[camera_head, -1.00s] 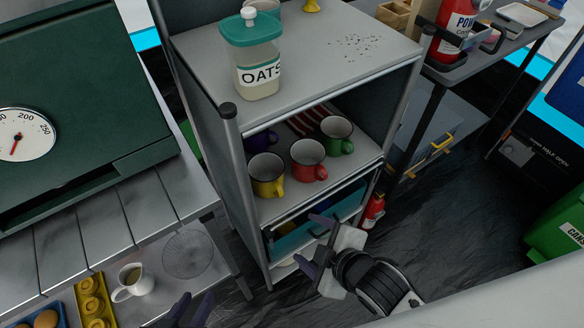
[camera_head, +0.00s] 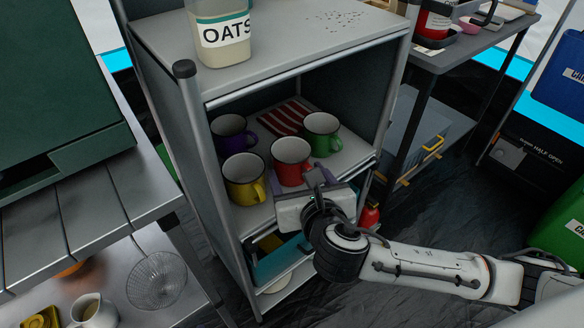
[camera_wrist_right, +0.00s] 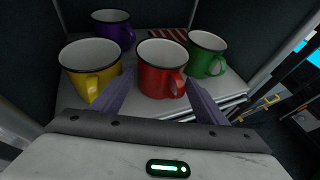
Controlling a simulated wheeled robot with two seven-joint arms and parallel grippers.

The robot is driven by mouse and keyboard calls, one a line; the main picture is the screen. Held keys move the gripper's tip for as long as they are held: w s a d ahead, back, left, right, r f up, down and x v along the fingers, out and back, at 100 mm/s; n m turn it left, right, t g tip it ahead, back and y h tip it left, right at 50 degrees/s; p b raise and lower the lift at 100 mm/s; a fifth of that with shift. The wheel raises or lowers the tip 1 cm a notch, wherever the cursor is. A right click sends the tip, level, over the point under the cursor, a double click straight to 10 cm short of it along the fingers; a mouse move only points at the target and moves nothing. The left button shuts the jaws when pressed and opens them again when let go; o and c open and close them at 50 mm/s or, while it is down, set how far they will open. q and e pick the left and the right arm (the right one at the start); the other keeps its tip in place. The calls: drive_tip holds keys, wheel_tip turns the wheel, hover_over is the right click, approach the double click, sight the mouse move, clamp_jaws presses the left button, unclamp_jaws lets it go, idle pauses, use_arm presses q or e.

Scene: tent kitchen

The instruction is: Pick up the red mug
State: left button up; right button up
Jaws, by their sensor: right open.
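The red mug (camera_head: 290,160) stands upright on the middle shelf of the grey cabinet, near its front. It also shows in the right wrist view (camera_wrist_right: 158,68), with its handle toward the right. My right gripper (camera_head: 297,185) is in front of the mug at shelf height. In the right wrist view, its purple fingers (camera_wrist_right: 162,98) are spread apart on either side of the mug's lower front and hold nothing. Whether the fingertips reach beside the mug is hard to tell. My left gripper does not show in these views.
A yellow mug (camera_head: 244,180) is left of the red one, a purple mug (camera_head: 230,134) behind left, and a green mug (camera_head: 321,134) right. A striped red cloth (camera_head: 284,117) lies behind them. The cabinet's side post (camera_head: 207,180) stands left. An oats jar (camera_head: 222,36) stands on top.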

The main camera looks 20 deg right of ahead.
sight(287, 156)
drive_tip(key=b+x, duration=0.2)
drive_tip(key=x, duration=0.3)
drive_tip(key=shift+w, duration=0.1)
drive_tip(key=shift+w+b, duration=0.3)
drive_tip(key=shift+w, duration=0.05)
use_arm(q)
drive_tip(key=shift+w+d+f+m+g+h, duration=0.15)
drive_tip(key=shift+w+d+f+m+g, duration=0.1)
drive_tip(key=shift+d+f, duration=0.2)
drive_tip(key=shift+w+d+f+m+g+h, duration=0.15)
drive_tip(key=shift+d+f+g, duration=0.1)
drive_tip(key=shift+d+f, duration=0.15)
use_arm(e)
drive_tip(key=shift+c, duration=0.3)
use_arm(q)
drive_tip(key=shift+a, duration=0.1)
use_arm(e)
drive_tip(key=c, duration=0.7)
